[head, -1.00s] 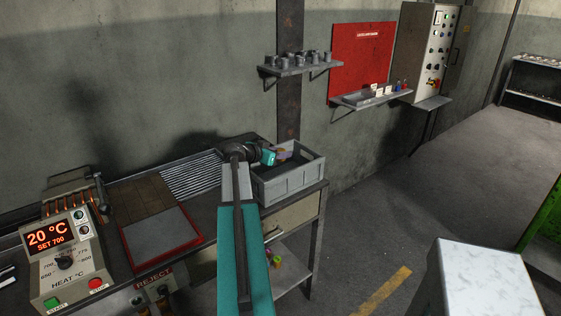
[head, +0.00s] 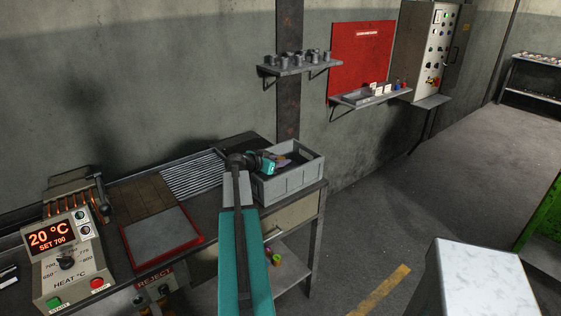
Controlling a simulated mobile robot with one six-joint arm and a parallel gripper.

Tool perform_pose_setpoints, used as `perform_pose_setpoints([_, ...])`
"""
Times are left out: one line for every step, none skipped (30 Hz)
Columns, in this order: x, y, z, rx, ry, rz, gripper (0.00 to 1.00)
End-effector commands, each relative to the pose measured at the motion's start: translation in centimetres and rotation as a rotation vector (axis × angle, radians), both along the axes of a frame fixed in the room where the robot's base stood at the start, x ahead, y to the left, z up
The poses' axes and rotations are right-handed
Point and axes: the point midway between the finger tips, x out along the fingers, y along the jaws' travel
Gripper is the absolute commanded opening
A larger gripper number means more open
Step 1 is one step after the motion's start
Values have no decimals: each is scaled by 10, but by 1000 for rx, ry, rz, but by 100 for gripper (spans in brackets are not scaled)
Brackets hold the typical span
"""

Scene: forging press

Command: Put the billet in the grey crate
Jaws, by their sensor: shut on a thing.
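The grey crate (head: 287,183) stands on the right end of the bench, with its open top facing up. My gripper (head: 284,161) reaches in from the left over the crate, with its fingertips inside the rim outline, low in the opening. It is shut on the billet, which is too small and too covered by the fingers to make out clearly. The crate's floor is mostly hidden by the front wall and my gripper.
Left of the crate lie a ribbed grey rack (head: 190,174), a red-edged tray (head: 162,238) and a heater box (head: 70,262) reading 20 °C. A wall shelf (head: 299,67) with several grey cylinders hangs above.

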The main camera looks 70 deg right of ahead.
Motion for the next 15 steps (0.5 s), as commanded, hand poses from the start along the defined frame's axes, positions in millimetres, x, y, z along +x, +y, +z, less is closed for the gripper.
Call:
perform_pose_setpoints([0,0,1,-2,0,1,0])
perform_pose_setpoints([0,0,1,-1,0,1,0])
perform_pose_setpoints([0,0,0,-1,0,1,0])
perform_pose_setpoints([0,0,0,-1,0,1,0])
perform_pose_setpoints([0,0,-1,-1,0,1,0])
perform_pose_setpoints([0,0,-1,-1,0,1,0])
perform_pose_setpoints([0,0,-2,-1,0,1,0])
perform_pose_setpoints([0,0,-2,-1,0,1,0])
perform_pose_setpoints([1,0,-2,-1,0,1,0])
perform_pose_setpoints([1,0,-3,-1,1,1,0])
perform_pose_setpoints([1,0,-3,-1,0,1,0])
perform_pose_setpoints([1,0,-3,-1,1,1,0])
perform_pose_setpoints([1,0,-4,-1,1,1,0])
perform_pose_setpoints([1,0,-4,-1,1,1,0])
perform_pose_setpoints([1,0,-4,-1,1,1,0])
